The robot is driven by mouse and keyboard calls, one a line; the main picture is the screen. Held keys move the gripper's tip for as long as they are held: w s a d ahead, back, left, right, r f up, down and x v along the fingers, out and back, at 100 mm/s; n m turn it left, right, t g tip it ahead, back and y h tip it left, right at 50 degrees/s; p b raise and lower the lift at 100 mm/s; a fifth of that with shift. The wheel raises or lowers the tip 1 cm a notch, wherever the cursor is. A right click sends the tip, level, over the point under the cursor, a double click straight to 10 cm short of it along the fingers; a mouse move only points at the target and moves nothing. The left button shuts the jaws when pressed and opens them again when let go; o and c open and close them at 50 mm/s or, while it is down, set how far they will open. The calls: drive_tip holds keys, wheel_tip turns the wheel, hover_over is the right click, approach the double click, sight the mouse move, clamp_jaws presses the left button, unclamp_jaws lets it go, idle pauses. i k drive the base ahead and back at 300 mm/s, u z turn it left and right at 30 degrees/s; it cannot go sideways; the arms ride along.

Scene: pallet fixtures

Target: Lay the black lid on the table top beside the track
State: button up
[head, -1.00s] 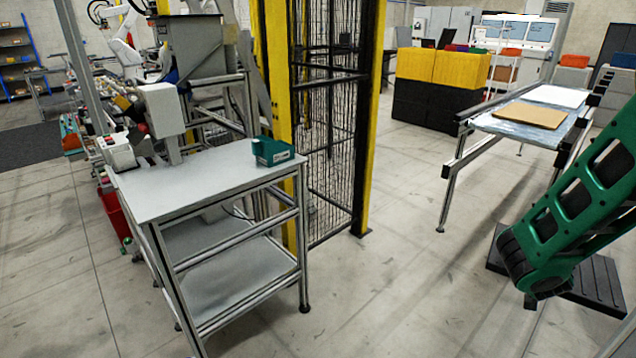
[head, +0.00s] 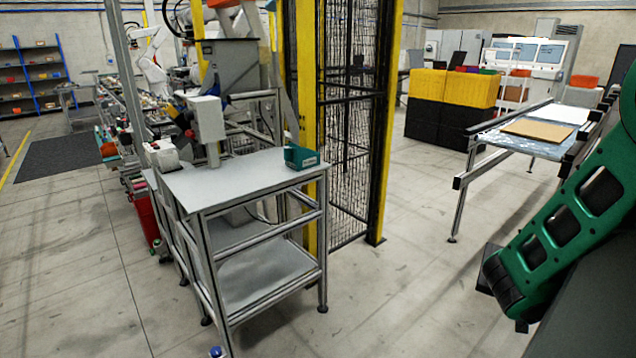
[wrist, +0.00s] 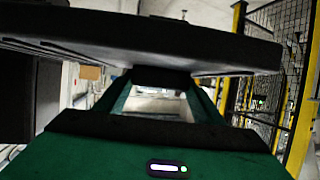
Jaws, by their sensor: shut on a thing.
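The black lid (wrist: 140,42) fills the upper part of the wrist view as a wide, thick dark slab, slightly tilted. My gripper (wrist: 160,78), with a green body, is shut on its edge. In the head view my green arm is at the right, and my gripper is not visible. A dark flat surface (head: 595,315) at the lower right corner may be the lid; I cannot tell. A grey table top (head: 235,180) stands left of centre, mostly bare. A long line of equipment (head: 120,130) runs behind its left side; whether this is the track is unclear.
A green bin (head: 301,157) sits at the table's back right corner, and a grey device (head: 207,118) at its back left. A yellow-posted mesh fence (head: 345,120) stands behind. A railed frame with a cardboard sheet (head: 538,131) is at right. The floor between is clear.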

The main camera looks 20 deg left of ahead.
sight(217, 186)
drive_tip(key=u, duration=0.85)
